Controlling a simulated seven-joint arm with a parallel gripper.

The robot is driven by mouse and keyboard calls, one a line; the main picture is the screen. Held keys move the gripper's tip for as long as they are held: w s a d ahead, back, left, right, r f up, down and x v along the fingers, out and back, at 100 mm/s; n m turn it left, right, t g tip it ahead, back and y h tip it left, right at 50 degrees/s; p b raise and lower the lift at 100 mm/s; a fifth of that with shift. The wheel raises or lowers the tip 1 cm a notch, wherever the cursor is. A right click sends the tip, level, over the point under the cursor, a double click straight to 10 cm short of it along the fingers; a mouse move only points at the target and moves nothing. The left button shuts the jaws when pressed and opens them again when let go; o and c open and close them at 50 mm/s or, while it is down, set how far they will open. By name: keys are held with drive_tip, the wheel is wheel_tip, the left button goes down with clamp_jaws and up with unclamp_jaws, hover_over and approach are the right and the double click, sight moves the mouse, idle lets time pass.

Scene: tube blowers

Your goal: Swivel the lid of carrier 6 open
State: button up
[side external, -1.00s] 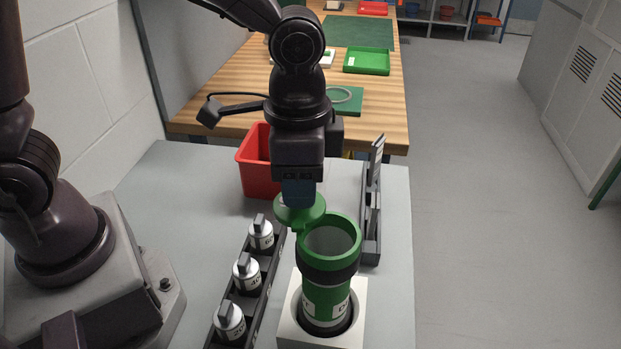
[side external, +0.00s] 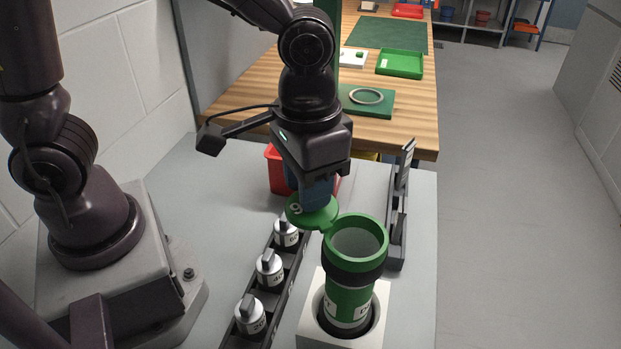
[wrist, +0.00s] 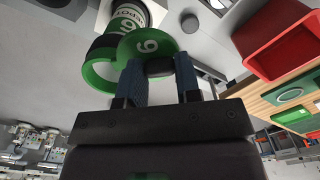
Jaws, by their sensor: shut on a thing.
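Carrier 6 is a green tube (side external: 349,293) with a dark band, standing upright in a white block (side external: 313,318). Its mouth is uncovered in the side external view. Its green lid (side external: 312,213), marked with a number, is swung out beside the rim, on the far left side, joined at the rim's edge. In the wrist view the lid (wrist: 147,44) reads 6 or 9 from this angle. My gripper (side external: 315,190) is over the lid, fingers pointing down. In the wrist view my gripper (wrist: 161,76) is shut on a dark knob (wrist: 160,67) at the lid's edge.
A dark rack (side external: 275,286) with several silver knobbed pieces stands left of the carrier. A dark stand (side external: 398,215) is behind right. A red bin (side external: 275,170) is behind my gripper. A wooden bench (side external: 390,118) with green trays lies beyond. Grey floor is clear at right.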

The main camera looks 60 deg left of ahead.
idle(0.3)
drive_tip(key=o, duration=0.9)
drive_tip(key=shift+r, duration=0.1)
wheel_tip(320, 180, up, 13)
drive_tip(key=shift+f, duration=0.1)
drive_tip(key=s+a+t, duration=0.2)
drive_tip(key=a, duration=0.2)
drive_tip(key=s+a+f+t, duration=0.1)
drive_tip(key=s+a, duration=0.1)
drive_tip(key=a, duration=0.3)
drive_tip(key=s+a+f+t, duration=0.1)
drive_tip(key=s+a+t, duration=0.1)
drive_tip(key=a, duration=0.3)
drive_tip(key=shift+s+n+t, duration=0.2)
drive_tip(key=shift+n+t, duration=0.1)
